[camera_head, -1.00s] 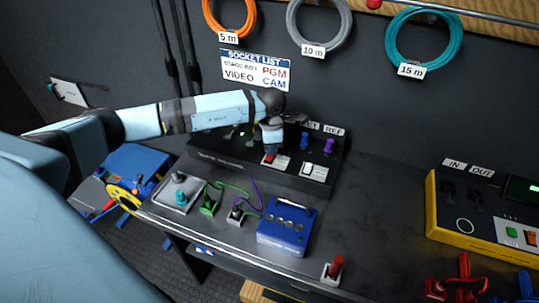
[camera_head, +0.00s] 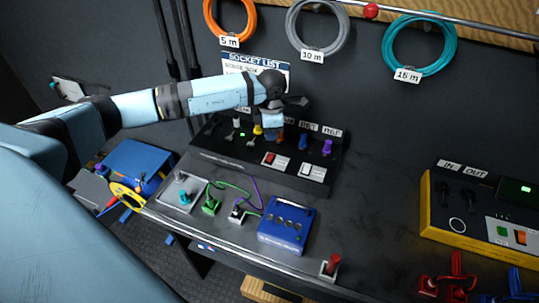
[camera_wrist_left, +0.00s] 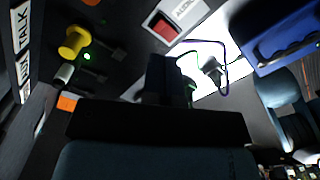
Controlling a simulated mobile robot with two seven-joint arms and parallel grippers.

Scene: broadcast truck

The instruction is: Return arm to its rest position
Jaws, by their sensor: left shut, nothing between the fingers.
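My left arm, light blue with dark joints, reaches in from the left in the head view. Its gripper (camera_head: 271,128) is shut and empty, above the back of the black socket panel (camera_head: 230,158). It hides part of the panel's socket row and, with the wrist, the lower part of the socket list sign (camera_head: 240,65). In the left wrist view the dark gripper (camera_wrist_left: 168,80) is shut, with the panel's red switch (camera_wrist_left: 166,28) and a yellow plug (camera_wrist_left: 74,41) beyond it. My right gripper is not in view.
A blue box (camera_head: 287,224), a grey tray (camera_head: 182,192) and small plugs with green and purple cables stand in front of the panel. A yellow-edged unit (camera_head: 470,222) is at right. Coiled cables hang above. The bench between the panel and that unit is clear.

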